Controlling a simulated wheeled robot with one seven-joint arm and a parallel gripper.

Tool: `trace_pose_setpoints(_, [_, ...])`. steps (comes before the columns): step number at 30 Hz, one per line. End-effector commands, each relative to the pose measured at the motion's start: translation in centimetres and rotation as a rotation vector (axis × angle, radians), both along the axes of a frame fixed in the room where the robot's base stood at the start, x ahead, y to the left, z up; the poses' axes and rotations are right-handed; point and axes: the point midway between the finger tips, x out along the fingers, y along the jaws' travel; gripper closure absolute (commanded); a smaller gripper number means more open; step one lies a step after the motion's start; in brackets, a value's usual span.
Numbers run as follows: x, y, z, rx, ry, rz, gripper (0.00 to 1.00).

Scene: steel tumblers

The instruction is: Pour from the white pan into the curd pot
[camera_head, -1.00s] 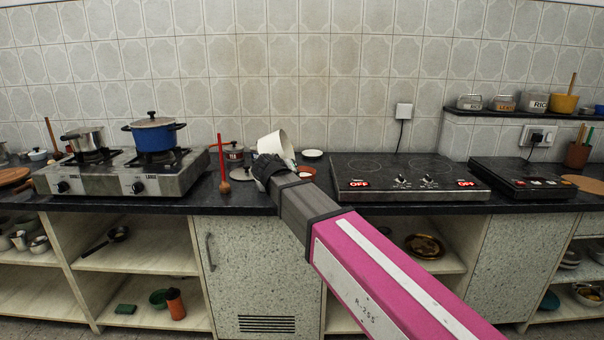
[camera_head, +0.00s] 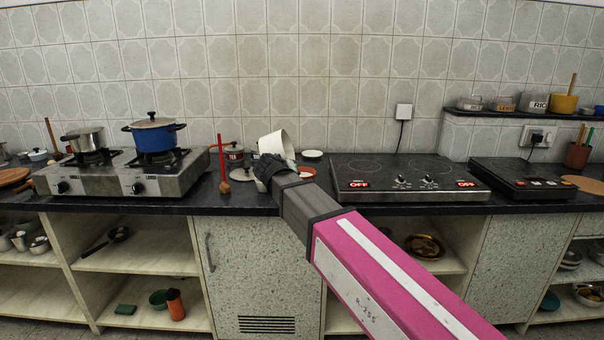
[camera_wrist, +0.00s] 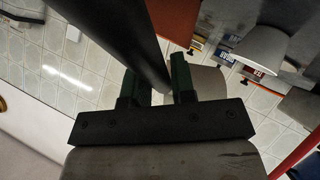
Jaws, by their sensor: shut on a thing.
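The white pan (camera_head: 278,145) is held above the back of the dark counter in the head view, tilted to one side. My gripper (camera_head: 272,168) is at its lower left and shut on its dark handle. In the wrist view, a dark bar that looks like the handle (camera_wrist: 140,45) runs between the two fingers (camera_wrist: 158,88). A small pale vessel (camera_head: 261,185) peeks out below my gripper, mostly hidden; I cannot tell if it is the curd pot. Whether anything flows from the pan cannot be seen.
A grey lid (camera_head: 242,173) and a red-handled spoon (camera_head: 224,186) are left of my gripper, with a dark labelled pot (camera_head: 234,153) behind. A small white dish (camera_head: 312,154) is right of the pan. A hob (camera_head: 410,178) is further right, a gas stove (camera_head: 120,175) left.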

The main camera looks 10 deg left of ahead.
Motion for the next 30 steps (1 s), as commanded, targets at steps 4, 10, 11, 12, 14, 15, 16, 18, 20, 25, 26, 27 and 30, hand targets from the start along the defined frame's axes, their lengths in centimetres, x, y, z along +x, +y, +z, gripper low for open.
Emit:
trace_pose_setpoints(4, [0.0, 0.0, 0.1, 0.008, -0.002, 0.0, 1.0])
trace_pose_setpoints(10, [0.0, 0.2, 0.9, -0.214, -0.03, 0.003, 1.0])
trace_pose_setpoints(11, [0.0, 0.1, 0.9, -0.214, -0.029, 0.002, 1.0])
trace_pose_setpoints(12, [0.0, 0.1, 0.9, -0.217, -0.03, 0.002, 1.0])
trace_pose_setpoints(14, [0.0, 0.2, 1.1, -0.231, -0.032, 0.002, 1.0])
trace_pose_setpoints(15, [0.1, 0.2, 1.3, -0.248, -0.035, 0.002, 1.0])
trace_pose_setpoints(16, [0.1, 0.2, 1.4, -0.264, -0.038, 0.003, 1.0])
trace_pose_setpoints(18, [0.1, 0.3, 1.9, -0.315, -0.044, 0.001, 1.0])
trace_pose_setpoints(20, [0.1, 0.3, 2.5, -0.371, -0.053, 0.0, 1.0])
trace_pose_setpoints(25, [0.0, 0.9, 3.0, -0.564, -0.077, 0.001, 1.0])
trace_pose_setpoints(26, [0.0, 1.0, 3.0, -0.599, -0.081, 0.0, 1.0])
trace_pose_setpoints(27, [0.0, 1.4, 3.4, -0.63, -0.088, -0.001, 1.0])
trace_pose_setpoints(30, [-0.1, 2.3, 4.3, -0.713, -0.098, -0.002, 1.0])
